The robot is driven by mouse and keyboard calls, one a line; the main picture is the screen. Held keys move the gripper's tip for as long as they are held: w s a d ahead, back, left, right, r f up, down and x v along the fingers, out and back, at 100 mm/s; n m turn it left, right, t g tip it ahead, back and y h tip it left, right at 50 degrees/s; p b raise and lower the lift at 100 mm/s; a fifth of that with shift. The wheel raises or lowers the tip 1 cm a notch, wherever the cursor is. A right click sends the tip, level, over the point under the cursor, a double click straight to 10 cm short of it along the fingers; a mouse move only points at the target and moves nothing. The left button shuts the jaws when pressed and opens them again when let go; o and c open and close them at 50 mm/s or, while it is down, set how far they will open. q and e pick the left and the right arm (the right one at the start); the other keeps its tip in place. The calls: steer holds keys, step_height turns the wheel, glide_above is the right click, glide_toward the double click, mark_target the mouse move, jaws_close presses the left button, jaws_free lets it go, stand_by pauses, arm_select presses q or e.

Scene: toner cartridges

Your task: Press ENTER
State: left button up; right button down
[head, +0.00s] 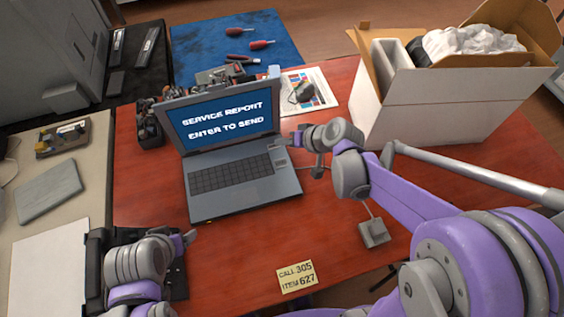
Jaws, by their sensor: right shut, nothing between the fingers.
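An open laptop (243,180) stands on the red table, its screen (224,118) reading "SERVICE REPORT" and "ENTER TO SEND". Its dark keyboard (230,173) faces me; the ENTER key is too small to make out. My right gripper (281,151) is shut and empty, at the right end of the keyboard near the screen hinge. I cannot tell whether its tips touch a key. My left gripper (190,238) is low at the left, in front of the laptop and apart from it; its jaw opening is unclear.
A white carton (425,112) with packing stands at the back right. A grey box with a cable (374,233) and a yellow note (297,277) lie in front. A black case (95,255) is beside my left arm. Screwdrivers lie on a blue mat (205,35) behind.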

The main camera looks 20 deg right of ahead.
stand_by(0.3)
steer(key=b, duration=0.6)
glide_above(283, 166)
step_height(283, 166, down, 8)
steer(key=shift+d+r, duration=0.1)
steer(key=shift+r, duration=0.1)
arm_select(q)
steer(key=shift+s+f+b, duration=0.15)
steer(key=shift+s+f, duration=0.05)
steer(key=shift+f, duration=1.05)
steer(key=shift+s+f+b, duration=0.1)
steer(key=shift+s+f, duration=0.15)
steer(key=shift+f, duration=0.95)
steer(key=shift+s+f+b, duration=0.15)
steer(key=shift+s+f, duration=0.05)
steer(key=shift+f, duration=1.05)
arm_select(e)
steer(key=shift+f, duration=0.65)
arm_select(q)
steer(key=shift+f, duration=0.1)
steer(key=shift+f+b, duration=0.25)
steer(key=shift+b, duration=0.05)
arm_select(e)
steer(key=shift+f, duration=0.4)
